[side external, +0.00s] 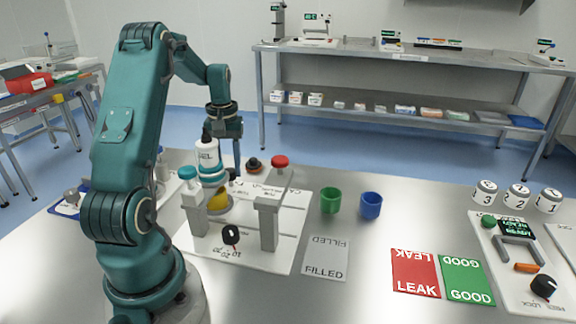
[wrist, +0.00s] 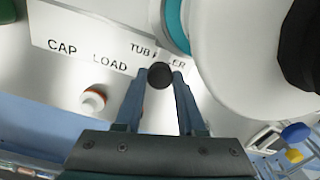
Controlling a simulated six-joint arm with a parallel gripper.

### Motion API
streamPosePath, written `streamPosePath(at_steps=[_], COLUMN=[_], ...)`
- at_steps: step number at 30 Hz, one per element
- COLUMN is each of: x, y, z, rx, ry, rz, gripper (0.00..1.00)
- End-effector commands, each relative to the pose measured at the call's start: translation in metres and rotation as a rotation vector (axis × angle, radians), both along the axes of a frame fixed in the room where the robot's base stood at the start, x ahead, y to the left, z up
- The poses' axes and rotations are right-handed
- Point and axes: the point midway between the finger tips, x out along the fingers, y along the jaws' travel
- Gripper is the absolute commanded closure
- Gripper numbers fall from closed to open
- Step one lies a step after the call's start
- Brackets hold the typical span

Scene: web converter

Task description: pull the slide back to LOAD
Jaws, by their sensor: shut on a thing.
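My gripper (side external: 237,172) reaches down behind the white bottle-shaped hopper (side external: 208,155) of the filler station. In the wrist view its two fingers (wrist: 160,88) are shut around a round black knob (wrist: 160,75), which I take to be the slide's handle. The knob sits beside a teal ring (wrist: 177,25) and a large white round body (wrist: 245,55). A white panel (wrist: 75,22) near the knob carries the words CAP, LOAD and a partly covered TUB FILLER. The slide's body and its position against the LOAD mark are hidden.
A green cup (side external: 330,200), blue cup (side external: 371,205) and FILLED mat (side external: 318,270) lie to the right.

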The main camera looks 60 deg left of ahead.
Motion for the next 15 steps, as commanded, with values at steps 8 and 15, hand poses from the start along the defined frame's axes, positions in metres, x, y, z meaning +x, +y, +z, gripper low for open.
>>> streamPosePath(at_steps=[8, 15], x=[0.037, 0.054], y=[-0.036, -0.052], z=[0.001, 0.002], rx=[0.001, 0.002], ry=[-0.006, -0.007], rz=[-0.008, -0.001], gripper=[1.00, 1.00])
